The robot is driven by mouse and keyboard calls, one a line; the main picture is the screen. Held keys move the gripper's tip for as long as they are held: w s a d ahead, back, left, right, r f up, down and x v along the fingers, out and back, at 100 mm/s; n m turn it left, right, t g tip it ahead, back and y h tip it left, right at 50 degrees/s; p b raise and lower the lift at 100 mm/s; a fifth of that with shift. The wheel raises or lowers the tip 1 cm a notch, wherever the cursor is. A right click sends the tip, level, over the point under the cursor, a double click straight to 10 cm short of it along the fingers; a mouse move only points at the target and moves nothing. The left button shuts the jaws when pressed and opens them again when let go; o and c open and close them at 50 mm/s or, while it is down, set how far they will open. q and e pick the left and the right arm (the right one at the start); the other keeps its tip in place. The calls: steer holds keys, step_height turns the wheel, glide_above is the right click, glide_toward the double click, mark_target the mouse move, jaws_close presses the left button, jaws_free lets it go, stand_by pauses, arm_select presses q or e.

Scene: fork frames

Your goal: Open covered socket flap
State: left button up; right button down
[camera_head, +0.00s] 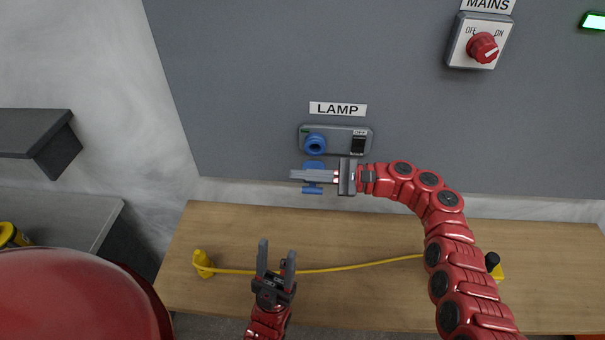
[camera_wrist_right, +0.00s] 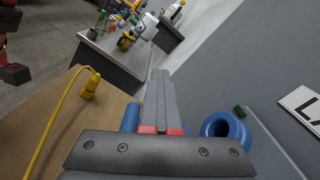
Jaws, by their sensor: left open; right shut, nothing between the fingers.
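The blue socket (camera_head: 315,142) sits on the grey LAMP panel (camera_head: 340,131) on the wall. Its round opening shows uncovered, also in the right wrist view (camera_wrist_right: 226,126). The blue flap (camera_head: 312,190) hangs below the socket, partly hidden behind my right gripper's fingers. A blue rounded piece, apparently part of the flap, shows left of the fingers in the right wrist view (camera_wrist_right: 131,118). My right gripper (camera_head: 294,175) is shut and empty, pointing left across the flap; I cannot tell whether it touches. My left gripper (camera_head: 277,249) is open and empty over the wooden table, well below the socket.
A yellow cable with a yellow plug (camera_head: 203,264) lies across the wooden table (camera_head: 350,232), passing by my left gripper. A black switch (camera_head: 358,144) is right of the socket. The MAINS switch (camera_head: 482,46) is at upper right. A grey shelf (camera_head: 40,135) juts out at left.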

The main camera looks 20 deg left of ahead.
steer(key=c, duration=0.8)
jaws_free()
steer(key=shift+o, duration=0.2)
steer(key=b+v, duration=0.6)
steer(key=v, duration=1.1)
steer(key=shift+d+b, duration=0.25)
steer(key=shift+b, duration=0.1)
steer(key=shift+w+r, duration=0.1)
steer(key=shift+r, duration=0.1)
